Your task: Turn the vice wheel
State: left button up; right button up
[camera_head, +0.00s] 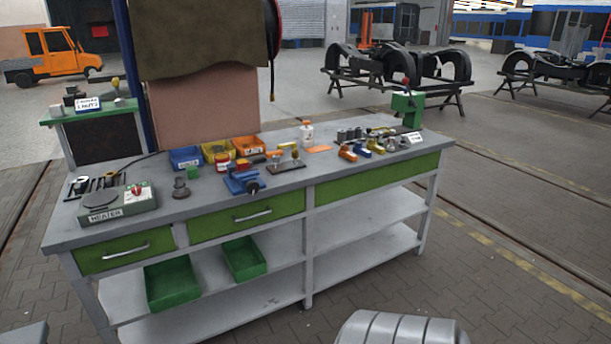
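A blue vice (243,181) stands on the grey top of the workbench (330,172), near the front edge and left of the middle. It is small in the picture, and its wheel cannot be made out clearly. Neither of my grippers is in view.
Several small parts and a green press (407,106) are on the right. Green trays (172,283) sit on the shelf below. The paved floor right of the bench is free.

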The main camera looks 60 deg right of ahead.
aim_at(252, 186)
jog(key=z, duration=1.7)
